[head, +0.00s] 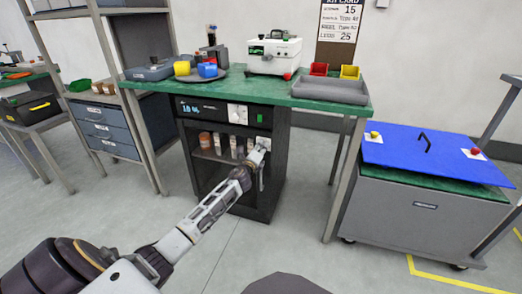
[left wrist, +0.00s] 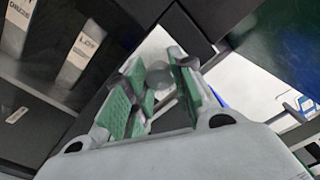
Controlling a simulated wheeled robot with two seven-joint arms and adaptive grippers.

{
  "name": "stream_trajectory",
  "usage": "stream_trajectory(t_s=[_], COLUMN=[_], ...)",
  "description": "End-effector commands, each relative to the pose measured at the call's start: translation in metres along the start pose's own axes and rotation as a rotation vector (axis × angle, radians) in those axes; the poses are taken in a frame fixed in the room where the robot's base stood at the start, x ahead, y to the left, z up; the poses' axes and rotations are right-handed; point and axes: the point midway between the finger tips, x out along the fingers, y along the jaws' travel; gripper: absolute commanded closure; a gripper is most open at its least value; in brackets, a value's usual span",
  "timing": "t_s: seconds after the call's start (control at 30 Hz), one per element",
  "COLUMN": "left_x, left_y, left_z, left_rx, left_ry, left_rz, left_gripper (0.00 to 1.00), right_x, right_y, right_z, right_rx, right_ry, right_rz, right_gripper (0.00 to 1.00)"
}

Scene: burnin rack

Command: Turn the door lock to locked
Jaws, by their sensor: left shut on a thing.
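A black cabinet (head: 262,190) stands under the green-topped bench, with a see-through door front and several containers behind it. The door lock's pale plate (head: 264,142) is at the right edge of the door. My left gripper (head: 260,154) reaches in to it from the front and covers most of the lock. In the left wrist view, the green-padded fingers (left wrist: 154,92) are shut on a grey rounded lock knob (left wrist: 160,76). The knob's exact angle is hard to tell. My right gripper is not in view.
The bench (head: 230,85) carries a white device (head: 273,54), a grey tray (head: 330,90) and small bins. A cart with a blue top (head: 400,155) stands to the right. A shelf rack (head: 105,98) is at left. The floor before the cabinet is clear.

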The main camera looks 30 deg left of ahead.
Motion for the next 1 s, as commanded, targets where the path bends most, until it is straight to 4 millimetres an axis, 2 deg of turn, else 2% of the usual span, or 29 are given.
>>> stream_trajectory(t_s=[0.7,1.0], left_x=[0.0,0.0], left_y=[-0.001,-0.001], left_z=[0.0,0.0], left_rx=[-0.68,-0.897], left_ry=[-0.027,-0.034], left_rz=[-0.011,-0.015], left_gripper=[0.99,0.99], right_x=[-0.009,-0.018], right_y=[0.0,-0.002], right_z=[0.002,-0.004], right_rx=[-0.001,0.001], right_ry=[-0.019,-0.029], right_rz=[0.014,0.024], right_gripper=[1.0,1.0])
